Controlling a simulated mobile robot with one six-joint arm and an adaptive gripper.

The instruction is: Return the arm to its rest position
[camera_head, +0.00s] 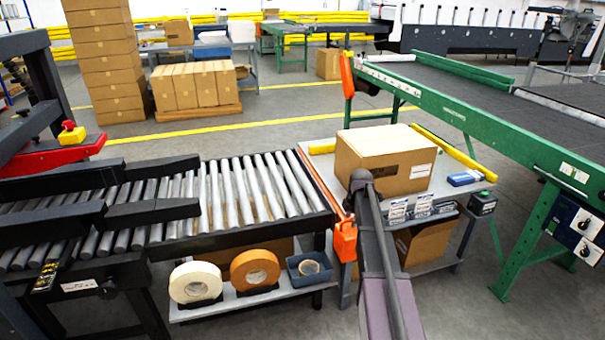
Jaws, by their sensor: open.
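My arm comes up from the bottom edge, right of centre, and stretches away over the near side of a grey side table (322,167). Its dark far end overlaps the front of a closed cardboard box (385,150) on that table. I cannot tell whether it touches the box. No gripper fingers can be made out, and no held object shows.
A roller conveyor (240,195) lies left of my arm, with tape rolls (255,270) on a shelf below. A green-framed belt conveyor (480,110) stands to the right. Small cartons and a blue item (464,178) lie beside the box. Open floor (270,125) lies behind.

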